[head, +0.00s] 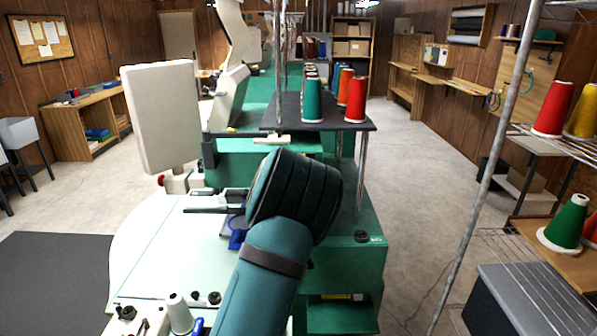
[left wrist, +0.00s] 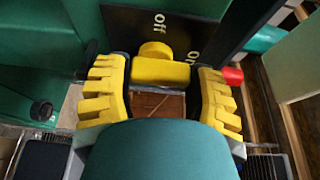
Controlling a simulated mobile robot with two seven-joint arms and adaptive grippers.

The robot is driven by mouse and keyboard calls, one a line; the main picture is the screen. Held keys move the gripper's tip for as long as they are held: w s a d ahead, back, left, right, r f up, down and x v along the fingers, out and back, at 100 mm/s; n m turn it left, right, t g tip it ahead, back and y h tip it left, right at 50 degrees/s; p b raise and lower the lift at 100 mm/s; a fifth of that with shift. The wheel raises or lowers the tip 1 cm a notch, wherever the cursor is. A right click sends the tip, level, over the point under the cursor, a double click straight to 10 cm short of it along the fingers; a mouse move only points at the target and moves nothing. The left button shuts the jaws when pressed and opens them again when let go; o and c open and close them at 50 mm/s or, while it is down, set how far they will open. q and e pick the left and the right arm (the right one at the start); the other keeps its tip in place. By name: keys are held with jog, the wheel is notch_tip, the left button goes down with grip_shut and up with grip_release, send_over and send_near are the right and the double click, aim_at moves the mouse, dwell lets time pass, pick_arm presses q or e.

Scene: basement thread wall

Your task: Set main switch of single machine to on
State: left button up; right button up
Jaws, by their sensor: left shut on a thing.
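In the left wrist view the main switch (left wrist: 160,73) is yellow, with a rounded knob and a wide bar, on a dark plate (left wrist: 125,25). The plate reads "off" above the knob and "on" to its right. My left gripper (left wrist: 160,66) has its yellow ridged fingers on both sides of the bar and is shut on it. Which label the switch points at I cannot tell for sure. In the head view my teal arm hides the gripper and the switch beside the green and white machine (head: 350,262). My right gripper is not in view.
Thread cones (head: 312,101) stand on a dark shelf (head: 357,125) above the machine. A wire rack with more cones (head: 566,222) and a metal pole (head: 487,170) stand at the right. Open floor (head: 425,190) lies between them. A red knob (left wrist: 233,76) sits near the right finger.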

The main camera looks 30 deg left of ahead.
pick_arm(q)
jog(key=o, duration=1.2)
jog(key=shift+s, duration=0.1)
jog(key=shift+s+d+r, duration=0.1)
jog(key=shift+s+d, duration=0.1)
jog(key=shift+s, duration=1.1)
jog(key=shift+s+d, duration=0.25)
jog(key=shift+s, duration=1.05)
jog(key=shift+s+d+r, duration=0.1)
jog(key=shift+s+d, duration=0.1)
jog(key=shift+s, duration=1.1)
